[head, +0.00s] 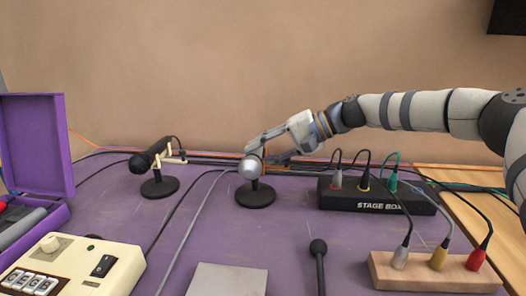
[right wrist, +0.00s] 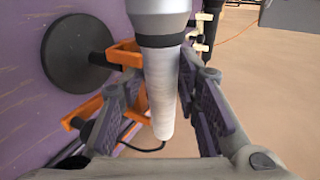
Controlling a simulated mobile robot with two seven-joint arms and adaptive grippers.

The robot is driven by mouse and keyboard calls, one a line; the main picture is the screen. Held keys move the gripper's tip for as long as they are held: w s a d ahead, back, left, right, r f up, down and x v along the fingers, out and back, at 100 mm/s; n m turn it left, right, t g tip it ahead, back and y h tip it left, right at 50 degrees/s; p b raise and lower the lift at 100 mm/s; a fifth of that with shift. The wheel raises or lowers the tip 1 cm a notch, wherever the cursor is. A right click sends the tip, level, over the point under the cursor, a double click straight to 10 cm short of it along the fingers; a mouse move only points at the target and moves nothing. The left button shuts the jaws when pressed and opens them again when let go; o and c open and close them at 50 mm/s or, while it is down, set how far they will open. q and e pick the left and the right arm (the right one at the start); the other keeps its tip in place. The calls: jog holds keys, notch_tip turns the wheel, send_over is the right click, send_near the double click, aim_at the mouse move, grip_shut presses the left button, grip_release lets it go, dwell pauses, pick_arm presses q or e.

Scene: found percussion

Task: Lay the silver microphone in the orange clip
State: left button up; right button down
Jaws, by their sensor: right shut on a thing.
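The silver microphone (head: 249,168) shows its round head in the head view, just above a black round stand base (head: 256,195). In the right wrist view its tapered silver handle (right wrist: 160,95) lies between my finger pads. My right gripper (head: 264,149) is shut on that handle. The orange clip (right wrist: 125,53) shows in the right wrist view as orange prongs beside and partly behind the handle. I cannot tell whether the handle rests in it. In the head view the clip is mostly hidden by the microphone and gripper. My left gripper is not in view.
A black microphone (head: 150,156) sits in a cream clip on a stand to the left. The stage box (head: 377,196) with plugged cables stands right. Another black microphone (head: 318,252) is at the front. A wooden block (head: 430,275) holds plugs. Cables run along the back.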

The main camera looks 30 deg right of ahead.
jog(key=shift+s+a+f+g, duration=0.1)
jog(key=shift+s+f+g, duration=0.05)
jog(key=shift+f, duration=0.45)
jog(key=shift+s+f+g, duration=0.1)
jog(key=shift+f+g, duration=0.05)
jog(key=shift+f, duration=0.45)
jog(key=c, duration=1.4)
grip_release()
jog(key=o, duration=0.4)
jog(key=shift+w+a, duration=0.1)
jog(key=shift+c, duration=0.2)
jog(key=shift+w, duration=0.2)
jog(key=shift+d+r, duration=0.25)
jog(key=shift+r, duration=0.15)
jog(key=v, duration=0.8)
jog(key=shift+f, duration=0.2)
